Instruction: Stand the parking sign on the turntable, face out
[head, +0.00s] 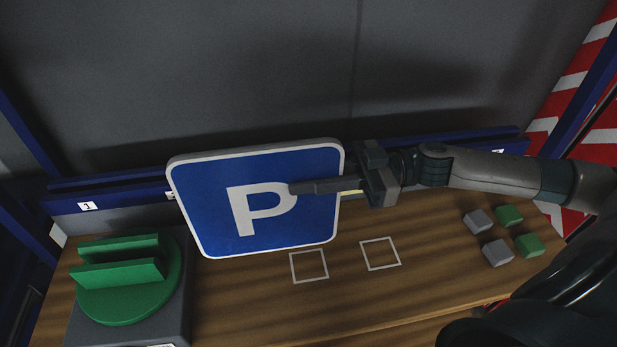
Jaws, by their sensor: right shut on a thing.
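The parking sign (215,215) is a blue rounded square with a white border and a white P, its face turned toward me. My right gripper (320,188) is shut on the sign's right side, with one finger lying across the face beside the P. The sign is upright, slightly tilted, and looks held above the wooden table. The turntable (112,308) is a green disc with two upright green walls and a slot between them, on a grey base at the left. The sign is to the right of it, apart. My left gripper is not in view.
Two white square outlines (309,266) are marked on the bare wooden tabletop (400,298). Two grey blocks (497,252) and two green blocks (529,244) lie at the right. A blue rail (120,195) runs along the back edge before a grey wall.

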